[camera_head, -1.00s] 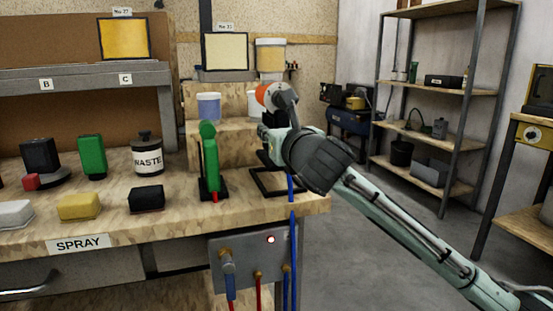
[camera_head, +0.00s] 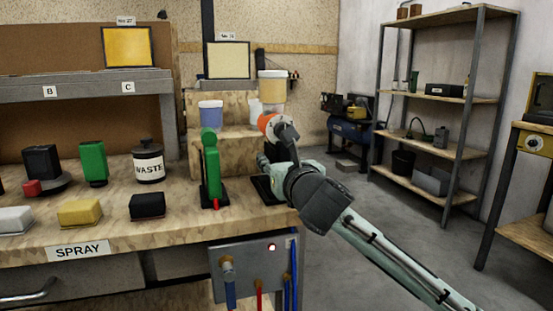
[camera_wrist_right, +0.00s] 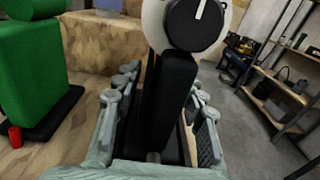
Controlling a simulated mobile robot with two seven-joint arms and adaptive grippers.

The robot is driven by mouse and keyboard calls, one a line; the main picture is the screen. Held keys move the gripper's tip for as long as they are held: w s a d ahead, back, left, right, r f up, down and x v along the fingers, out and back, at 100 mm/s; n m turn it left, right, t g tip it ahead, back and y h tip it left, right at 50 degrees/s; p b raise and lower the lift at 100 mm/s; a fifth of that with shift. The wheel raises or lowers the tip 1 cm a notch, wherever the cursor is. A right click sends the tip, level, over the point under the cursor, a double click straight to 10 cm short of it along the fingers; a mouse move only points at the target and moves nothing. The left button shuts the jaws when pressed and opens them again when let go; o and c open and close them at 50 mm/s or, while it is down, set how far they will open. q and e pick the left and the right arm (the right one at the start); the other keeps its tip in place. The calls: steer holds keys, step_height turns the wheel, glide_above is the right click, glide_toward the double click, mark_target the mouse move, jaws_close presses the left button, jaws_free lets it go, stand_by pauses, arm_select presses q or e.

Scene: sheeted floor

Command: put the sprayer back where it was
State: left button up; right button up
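The sprayer (camera_head: 268,123), with an orange and white head, stands roughly upright at the right end of the bench. In the right wrist view its black handle (camera_wrist_right: 172,105) runs down between the fingers, with a black knob above. My right gripper (camera_wrist_right: 162,78) appears shut on this handle; the finger contact is partly hidden. In the head view the right gripper (camera_head: 277,160) is at the sprayer, just above a black holder (camera_head: 263,191). I cannot tell whether the sprayer's foot touches the holder. My left gripper is not in view.
A green sprayer (camera_head: 211,165) stands in a black base just left, also close in the wrist view (camera_wrist_right: 30,75). Tubs (camera_head: 210,113) stand on the wooden step (camera_head: 225,145) behind. A waste canister (camera_head: 148,165) and several blocks are further left. Floor is clear right of the bench.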

steer(key=shift+o, duration=0.6)
